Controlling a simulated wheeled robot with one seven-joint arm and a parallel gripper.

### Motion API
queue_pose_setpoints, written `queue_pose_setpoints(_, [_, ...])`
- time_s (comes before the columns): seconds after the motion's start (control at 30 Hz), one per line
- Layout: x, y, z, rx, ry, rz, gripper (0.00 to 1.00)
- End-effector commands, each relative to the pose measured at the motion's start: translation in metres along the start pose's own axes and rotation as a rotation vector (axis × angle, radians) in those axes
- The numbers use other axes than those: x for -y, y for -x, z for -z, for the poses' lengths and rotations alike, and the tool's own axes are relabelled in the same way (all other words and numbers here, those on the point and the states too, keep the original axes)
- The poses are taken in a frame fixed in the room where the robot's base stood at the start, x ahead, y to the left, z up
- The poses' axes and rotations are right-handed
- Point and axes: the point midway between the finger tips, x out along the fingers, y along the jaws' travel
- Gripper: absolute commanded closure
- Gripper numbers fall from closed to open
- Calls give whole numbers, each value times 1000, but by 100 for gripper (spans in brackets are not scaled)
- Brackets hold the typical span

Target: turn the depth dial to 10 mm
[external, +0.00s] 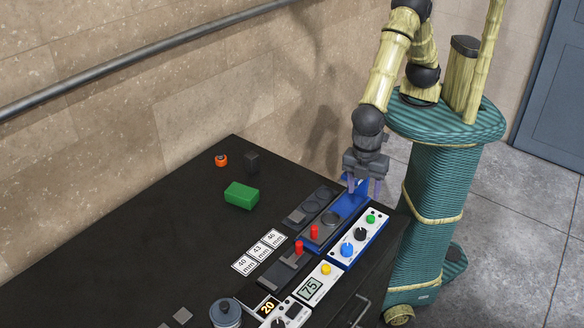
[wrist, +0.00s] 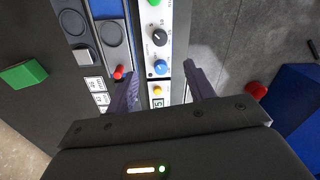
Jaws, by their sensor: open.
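My gripper (external: 363,187) is open and empty above the panel's far end, pointing down. In the wrist view the blue dial lies in line with the gap between my fingers (wrist: 162,76), apparently apart from them.
Red-handled slides (external: 299,248) lie left of the panel. A display reading 75 (external: 311,289) and a yellow button (external: 326,268) are nearer the front. The back left bench is mostly clear.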

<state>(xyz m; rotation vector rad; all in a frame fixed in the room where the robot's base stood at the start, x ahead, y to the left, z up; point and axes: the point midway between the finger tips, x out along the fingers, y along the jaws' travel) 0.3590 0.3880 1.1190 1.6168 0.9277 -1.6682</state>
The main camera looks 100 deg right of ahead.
Motion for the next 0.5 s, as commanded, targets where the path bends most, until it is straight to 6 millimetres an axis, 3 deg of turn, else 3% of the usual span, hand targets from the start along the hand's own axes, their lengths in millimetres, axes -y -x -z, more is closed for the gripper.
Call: queue_pose_setpoints(0.5, [0, -78, -1, 4, 1, 0, 47])
